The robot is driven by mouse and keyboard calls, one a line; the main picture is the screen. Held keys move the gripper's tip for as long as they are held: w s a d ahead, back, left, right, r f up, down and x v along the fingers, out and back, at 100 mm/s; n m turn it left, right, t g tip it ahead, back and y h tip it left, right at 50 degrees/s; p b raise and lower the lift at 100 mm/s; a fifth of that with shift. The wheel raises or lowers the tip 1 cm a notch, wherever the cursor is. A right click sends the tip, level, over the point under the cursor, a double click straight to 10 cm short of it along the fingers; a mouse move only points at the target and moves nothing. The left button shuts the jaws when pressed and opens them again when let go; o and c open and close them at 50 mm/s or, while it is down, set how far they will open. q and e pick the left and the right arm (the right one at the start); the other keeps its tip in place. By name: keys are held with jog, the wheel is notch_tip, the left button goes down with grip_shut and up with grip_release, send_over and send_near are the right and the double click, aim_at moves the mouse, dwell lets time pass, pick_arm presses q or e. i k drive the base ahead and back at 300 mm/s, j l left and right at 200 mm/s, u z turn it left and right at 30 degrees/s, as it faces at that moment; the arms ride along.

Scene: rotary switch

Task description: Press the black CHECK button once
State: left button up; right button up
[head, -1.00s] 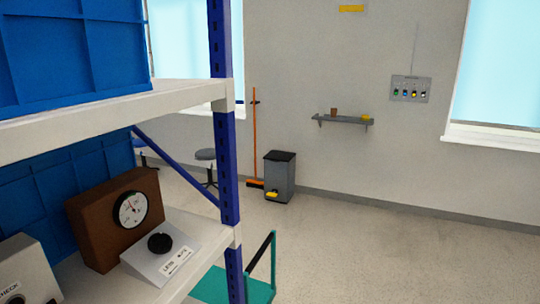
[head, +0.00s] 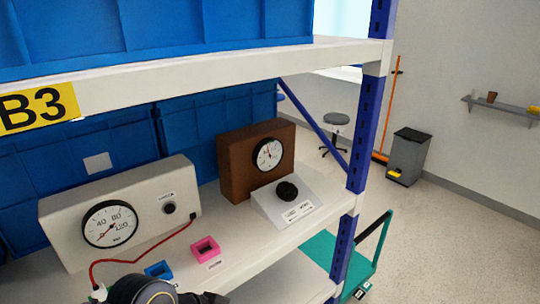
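The black CHECK button (head: 169,208) is a round knob-like button on the front of a white box (head: 65,225), under a small label too blurred to read fully. The box stands on the middle shelf, left of centre in the head view, with a round white dial (head: 110,223) left of the button. Nothing touches or covers the button. A dark rounded part, probably one of my arms, shows at the bottom edge below the box, apart from the button. I cannot make out fingertips of either gripper.
A brown box with a dial (head: 236,170) and a sloped white panel with a black rotary knob (head: 287,191) stand to the right. A red cable (head: 150,248) runs from the white box. Pink (head: 205,249) and blue (head: 159,270) holders sit in front. An upper shelf (head: 220,68) overhangs.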

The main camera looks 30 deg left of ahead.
aim_at(170, 208)
jog(key=u, duration=2.05)
